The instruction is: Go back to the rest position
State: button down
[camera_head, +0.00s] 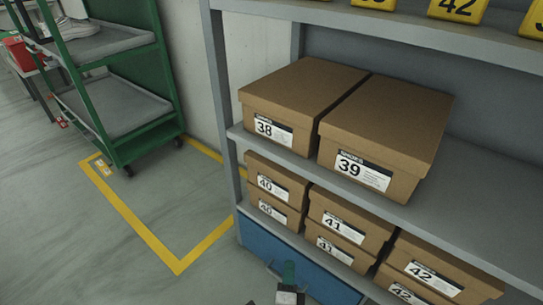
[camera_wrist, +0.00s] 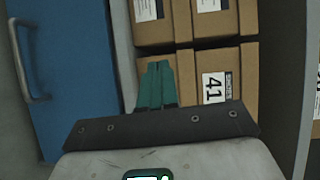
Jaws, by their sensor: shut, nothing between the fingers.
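My gripper (camera_wrist: 156,84) shows in the wrist view with its two green fingers together, shut and empty. In the head view my gripper (camera_head: 288,268) is at the bottom edge, low in front of the blue panel under the shelves. In the wrist view the fingers point toward the stacked boxes, and a box labelled 41 (camera_wrist: 215,100) is just right of them. I cannot tell the exact gap between the fingertips and the boxes.
A grey shelf (camera_head: 470,215) holds boxes 38 (camera_head: 290,90) and 39 (camera_head: 395,120), with several smaller boxes below. A blue panel (camera_head: 262,245) with a handle (camera_wrist: 22,60) is beneath. A green cart (camera_head: 120,110) stands left.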

jog(key=s+r+n+g+y, duration=0.3)
jog(key=r+n+g+y, duration=0.15)
jog(key=n+y, duration=0.85)
jog(key=s+d+n+g+h, duration=0.6)
jog(key=s+d+g+h, duration=0.55)
jog(key=s+d, duration=1.25)
notch_tip(320, 180, up, 32)
jog(key=s+a+p, duration=0.1)
jog(key=s+p, duration=0.1)
jog(key=p, duration=2.8)
jog(key=shift+s+a+f+y+p, duration=0.2)
jog(key=shift+s+a+y+p, duration=0.1)
jog(key=shift+y, duration=0.05)
